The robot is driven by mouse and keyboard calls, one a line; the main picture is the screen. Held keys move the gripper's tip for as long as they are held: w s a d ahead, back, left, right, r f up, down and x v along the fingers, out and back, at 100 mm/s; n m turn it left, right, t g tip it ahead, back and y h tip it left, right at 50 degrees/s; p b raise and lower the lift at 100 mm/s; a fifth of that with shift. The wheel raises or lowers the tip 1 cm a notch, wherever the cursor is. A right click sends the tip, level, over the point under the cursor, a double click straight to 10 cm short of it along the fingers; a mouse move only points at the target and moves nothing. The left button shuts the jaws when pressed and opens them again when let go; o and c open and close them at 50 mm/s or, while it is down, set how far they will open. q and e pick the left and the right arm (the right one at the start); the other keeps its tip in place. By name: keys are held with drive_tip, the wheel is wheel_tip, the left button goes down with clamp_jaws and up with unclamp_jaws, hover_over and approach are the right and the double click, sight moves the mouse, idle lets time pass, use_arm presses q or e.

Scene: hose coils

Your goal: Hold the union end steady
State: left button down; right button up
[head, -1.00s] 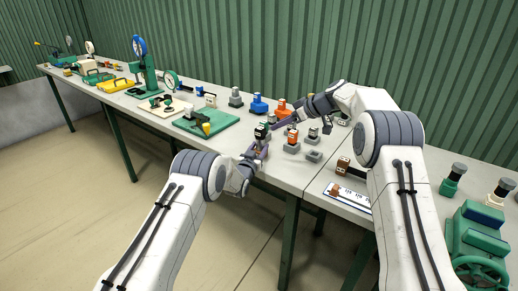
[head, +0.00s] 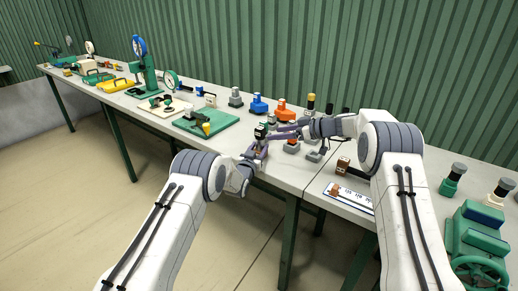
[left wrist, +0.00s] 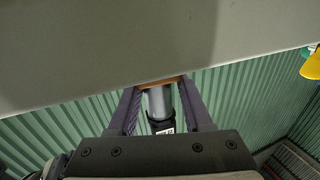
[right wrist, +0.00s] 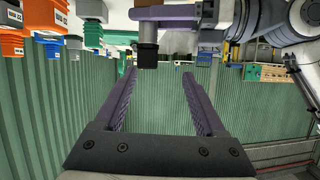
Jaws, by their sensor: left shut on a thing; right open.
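The union end shows in the left wrist view as a grey cylinder (left wrist: 158,102) with a brownish ring at one end and a black collar with a white label at the other. My left gripper (head: 258,152) is shut on it at the bench's front edge. A dark, ridged cylindrical end (right wrist: 148,52) shows in the right wrist view beside a purple finger of my left gripper (right wrist: 166,13). My right gripper (head: 275,132) is open and close to the left one, coming from the right. The dark end lies around its fingertip level; I see no contact.
A green board (head: 206,127) with a fitting lies left of the grippers. Blue (head: 258,103) and orange (head: 284,113) fittings stand behind. Several labelled blocks stand right of the grippers. A white marked strip (head: 350,198) and a green handwheel unit (head: 478,240) are further right.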

sight(264, 132)
drive_tip(key=shift+w+a+f+t+y, duration=0.25)
drive_tip(key=shift+w+a+f+t, duration=0.15)
drive_tip(key=shift+w+a, duration=0.55)
drive_tip(key=shift+w+a+f+t+y, duration=0.35)
drive_tip(key=shift+w+a+f, duration=0.2)
drive_tip(key=shift+w+a, duration=0.35)
drive_tip(key=shift+w+a+f+t+y, duration=0.2)
drive_tip(key=shift+w+a+f+t, duration=0.2)
drive_tip(key=shift+w+a, duration=0.55)
drive_tip(key=shift+c, duration=0.3)
clamp_jaws()
